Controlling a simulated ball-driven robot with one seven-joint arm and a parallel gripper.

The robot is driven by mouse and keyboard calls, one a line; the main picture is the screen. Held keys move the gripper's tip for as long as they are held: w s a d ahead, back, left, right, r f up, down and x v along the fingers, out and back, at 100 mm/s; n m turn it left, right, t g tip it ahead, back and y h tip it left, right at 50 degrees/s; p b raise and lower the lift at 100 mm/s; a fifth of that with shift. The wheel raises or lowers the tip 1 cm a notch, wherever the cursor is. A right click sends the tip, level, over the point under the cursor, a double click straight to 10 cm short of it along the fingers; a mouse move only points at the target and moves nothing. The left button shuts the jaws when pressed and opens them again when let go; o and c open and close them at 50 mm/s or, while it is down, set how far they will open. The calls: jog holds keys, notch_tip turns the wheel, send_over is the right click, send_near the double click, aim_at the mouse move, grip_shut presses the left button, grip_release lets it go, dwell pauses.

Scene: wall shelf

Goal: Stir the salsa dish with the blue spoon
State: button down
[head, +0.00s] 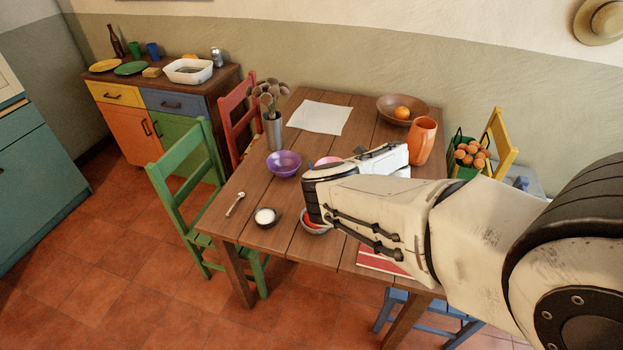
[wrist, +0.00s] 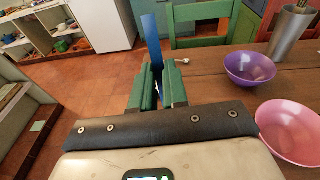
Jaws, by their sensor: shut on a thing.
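My gripper (wrist: 157,80) shows in the wrist view with its green fingers shut on the blue spoon (wrist: 151,38). A long flat blue part of the spoon stands up beyond the fingers; its other end is hidden. In the head view my wrist and forearm hide the fingers and the spoon. A bowl with a reddish inside, which looks like the salsa dish (head: 315,230), shows only partly beneath my wrist near the table's front edge. I cannot tell whether the spoon touches it.
On the table (head: 312,150) are a purple bowl (head: 284,164), a pink bowl (wrist: 290,130), a small dark dish of white stuff (head: 265,217), a small pale spoon (head: 235,204), a metal vase (head: 273,130), an orange pitcher (head: 422,140) and a wooden bowl (head: 385,102). Chairs stand around it.

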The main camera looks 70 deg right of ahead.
jog(key=w+a+f+n+g+h+b, duration=0.2)
jog(key=w+a+f+n+g+b, duration=0.2)
jog(key=a+n+g, duration=0.4)
jog(key=w+n+g, duration=0.1)
jog(key=n+g, duration=0.2)
jog(key=g, duration=0.4)
jog(key=shift+w+a+f+g+h, duration=0.25)
jog(key=shift+f+g+h, duration=0.05)
jog(key=shift+f+g, duration=0.1)
jog(key=shift+a, duration=0.1)
